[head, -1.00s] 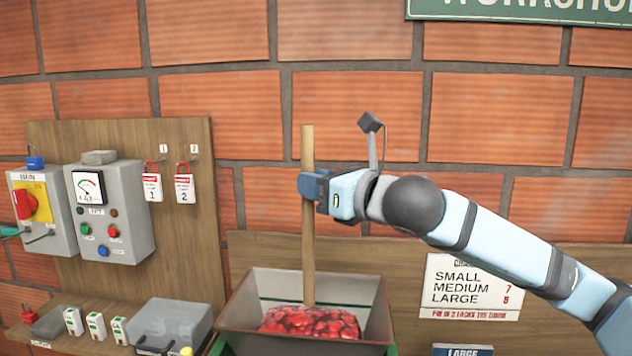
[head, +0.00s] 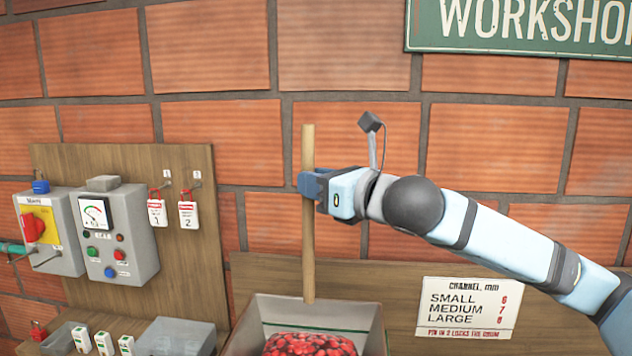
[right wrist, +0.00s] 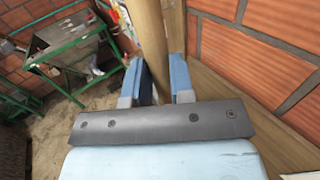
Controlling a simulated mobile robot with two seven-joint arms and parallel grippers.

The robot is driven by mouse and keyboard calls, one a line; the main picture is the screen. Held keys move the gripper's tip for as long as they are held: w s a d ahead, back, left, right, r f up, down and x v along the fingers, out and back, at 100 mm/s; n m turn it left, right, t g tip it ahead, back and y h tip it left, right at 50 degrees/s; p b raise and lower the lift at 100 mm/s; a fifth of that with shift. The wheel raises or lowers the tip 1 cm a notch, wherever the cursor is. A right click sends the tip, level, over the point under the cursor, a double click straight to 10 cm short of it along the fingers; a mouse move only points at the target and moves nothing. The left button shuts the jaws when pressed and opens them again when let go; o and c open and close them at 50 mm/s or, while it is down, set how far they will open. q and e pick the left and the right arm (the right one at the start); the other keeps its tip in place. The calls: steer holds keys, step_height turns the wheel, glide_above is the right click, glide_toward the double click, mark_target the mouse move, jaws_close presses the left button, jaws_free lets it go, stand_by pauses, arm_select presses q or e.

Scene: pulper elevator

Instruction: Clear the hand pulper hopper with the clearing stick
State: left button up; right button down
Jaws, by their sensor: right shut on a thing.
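The clearing stick (head: 308,235) is a plain wooden rod, held upright. My right gripper (head: 309,184) is shut on it in its upper half, coming from the right. The pulper hopper (head: 258,328) is a grey-brown open bin at the bottom of the head view, cut off by the frame edge. Red coffee cherries (head: 308,345) lie in it. The stick's lower end shows just below the hopper's back rim, with a gap above the cherries. In the right wrist view the stick (right wrist: 150,35) stands between the fingers (right wrist: 155,82). My left gripper is not in view.
On the left, a wooden board (head: 130,165) carries a main switch box (head: 48,232), a gauge box (head: 115,240) and tags 1 and 2. A channel sign (head: 466,308) is at right. The wall is close behind.

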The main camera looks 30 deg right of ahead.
arm_select(q)
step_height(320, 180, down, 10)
steer(key=b, duration=1.1)
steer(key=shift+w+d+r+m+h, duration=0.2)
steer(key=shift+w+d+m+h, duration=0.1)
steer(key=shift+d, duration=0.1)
arm_select(e)
steer(key=s+a, duration=0.6)
steer(key=s, duration=0.6)
steer(key=shift+s+r, duration=0.2)
steer(key=shift+s, duration=0.1)
